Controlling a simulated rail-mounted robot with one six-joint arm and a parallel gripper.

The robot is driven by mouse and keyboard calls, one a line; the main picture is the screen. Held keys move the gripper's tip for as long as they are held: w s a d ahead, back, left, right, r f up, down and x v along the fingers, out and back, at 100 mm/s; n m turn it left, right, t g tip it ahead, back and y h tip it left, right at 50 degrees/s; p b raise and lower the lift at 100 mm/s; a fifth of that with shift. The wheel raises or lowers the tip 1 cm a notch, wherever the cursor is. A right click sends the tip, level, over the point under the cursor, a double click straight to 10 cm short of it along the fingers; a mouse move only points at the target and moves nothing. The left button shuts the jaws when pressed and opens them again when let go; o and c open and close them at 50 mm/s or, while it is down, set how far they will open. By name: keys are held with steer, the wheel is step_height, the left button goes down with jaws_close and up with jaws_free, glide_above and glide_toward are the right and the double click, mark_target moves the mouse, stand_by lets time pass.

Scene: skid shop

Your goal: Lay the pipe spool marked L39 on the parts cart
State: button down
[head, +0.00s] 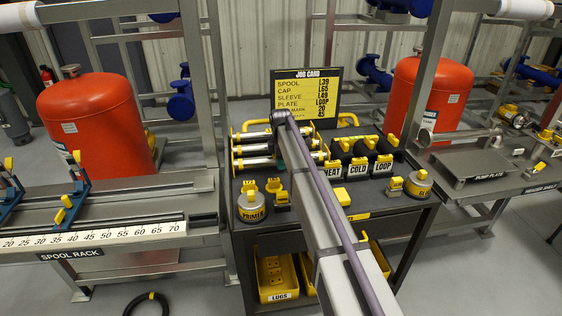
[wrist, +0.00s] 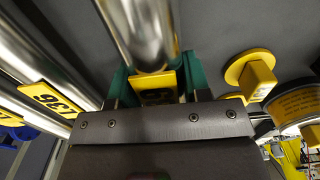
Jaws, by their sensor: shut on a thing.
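In the wrist view my gripper (wrist: 155,80) has its green fingers closed on the sides of a shiny steel pipe spool (wrist: 147,30). The held spool bears a yellow tag whose marking is too shaded to read. To its left lies another steel spool with a yellow tag (wrist: 47,97) that seems to read L36. In the head view my arm reaches over the parts cart (head: 300,212) to the steel spools (head: 252,150) at its back left. My arm hides the gripper's tips and part of the spools there. I cannot tell whether the held spool touches the cart.
A job card (head: 306,92) behind the cart lists spool L39. The spool rack (head: 100,237) is at left, the pump plate bench (head: 475,165) at right.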

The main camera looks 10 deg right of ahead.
steer(key=shift+f, duration=0.1)
steer(key=shift+f+b, duration=0.2)
steer(key=shift+b, duration=0.15)
steer(key=shift+c, duration=2.4)
jaws_free()
steer(key=shift+c, duration=0.8)
